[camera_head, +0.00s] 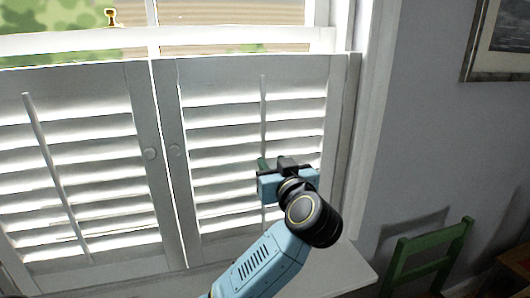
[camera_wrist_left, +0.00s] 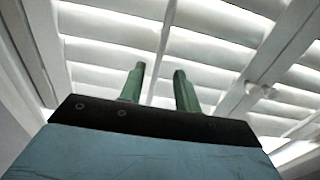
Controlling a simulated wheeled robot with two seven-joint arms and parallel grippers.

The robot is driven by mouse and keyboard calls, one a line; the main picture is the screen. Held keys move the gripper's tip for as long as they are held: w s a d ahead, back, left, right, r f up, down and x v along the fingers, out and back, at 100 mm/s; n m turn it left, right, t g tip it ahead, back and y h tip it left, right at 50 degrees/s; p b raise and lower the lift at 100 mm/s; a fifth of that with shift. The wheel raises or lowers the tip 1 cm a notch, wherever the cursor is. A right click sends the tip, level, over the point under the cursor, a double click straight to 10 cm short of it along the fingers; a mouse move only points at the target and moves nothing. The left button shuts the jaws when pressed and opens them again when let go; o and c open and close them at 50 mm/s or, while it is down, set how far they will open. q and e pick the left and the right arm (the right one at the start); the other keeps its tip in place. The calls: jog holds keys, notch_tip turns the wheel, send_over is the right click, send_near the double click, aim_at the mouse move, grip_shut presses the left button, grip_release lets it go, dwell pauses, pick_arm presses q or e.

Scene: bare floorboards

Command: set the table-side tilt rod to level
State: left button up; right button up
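The white shutter on the right (camera_head: 215,152) has a thin vertical tilt rod (camera_head: 263,100) down the middle of its slats. My left gripper (camera_head: 264,164) is at the lower half of this rod, its blue body hiding part of it. In the left wrist view, the two green fingers (camera_wrist_left: 160,82) stand apart. The rod (camera_wrist_left: 168,38) runs up through the gap between them; I cannot tell whether either finger touches it. The slats (camera_wrist_left: 205,48) look tilted, with light between them. My right gripper is not in view.
The left shutter (camera_head: 75,165) has its own slanting rod (camera_head: 48,150). Two round knobs (camera_head: 175,150) sit near the shutters' meeting edges. A white surface (camera_head: 345,270) lies below the window. A green chair (camera_head: 430,250) stands at the right, and a framed picture (camera_head: 500,50) hangs above.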

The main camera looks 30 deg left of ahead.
aim_at(264, 151)
pick_arm(q)
jog(key=x, duration=0.6)
jog(key=shift+w+a, duration=0.15)
grip_shut()
